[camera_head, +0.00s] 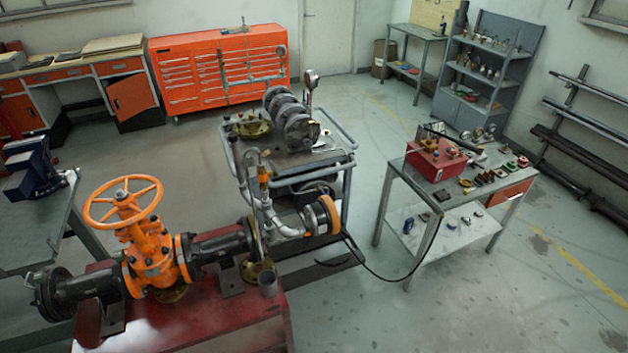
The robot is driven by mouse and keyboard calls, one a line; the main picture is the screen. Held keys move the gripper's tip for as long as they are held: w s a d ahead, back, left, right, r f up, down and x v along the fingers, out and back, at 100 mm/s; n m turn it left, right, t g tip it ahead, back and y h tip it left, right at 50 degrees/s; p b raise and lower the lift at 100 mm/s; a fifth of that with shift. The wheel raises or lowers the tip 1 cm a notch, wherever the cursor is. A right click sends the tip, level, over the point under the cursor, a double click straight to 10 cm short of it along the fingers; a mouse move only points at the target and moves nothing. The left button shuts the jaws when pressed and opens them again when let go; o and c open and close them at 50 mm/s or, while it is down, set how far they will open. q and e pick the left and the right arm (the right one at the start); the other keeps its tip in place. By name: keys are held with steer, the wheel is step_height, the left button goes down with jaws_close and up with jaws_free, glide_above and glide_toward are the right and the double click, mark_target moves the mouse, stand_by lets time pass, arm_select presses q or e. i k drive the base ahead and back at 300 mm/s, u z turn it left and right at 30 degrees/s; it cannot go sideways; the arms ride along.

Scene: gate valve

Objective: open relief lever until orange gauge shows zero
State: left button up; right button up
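An orange-rimmed round part (327,213), possibly the orange gauge, sits at the end of the grey pipework (288,228) on the front of a cart. Its face is turned away, so I cannot read it. A small orange fitting (264,176) stands on the upright pipe; I cannot tell whether it is the relief lever. An orange gate valve (152,258) with a large orange handwheel (123,203) is mounted in a black flanged pipe at the lower left. Neither of my grippers is in view.
The valve rests on a red stand (190,325). The cart (338,170) carries a pump-like machine (288,122) and a small upright dial (311,78). A dark hose (385,278) runs toward the right workbench (400,170). A blue vise (32,168) is at left. Open floor lies at lower right.

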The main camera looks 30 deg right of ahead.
mark_target(273, 170)
steer(key=z, duration=0.35)
steer(key=k, duration=0.9)
steer(key=z, duration=1.25)
steer(key=i, duration=1.8)
steer(key=u, duration=0.65)
steer(key=i, duration=0.6)
steer(key=u, duration=1)
steer(key=i, duration=0.3)
steer(key=u, duration=0.3)
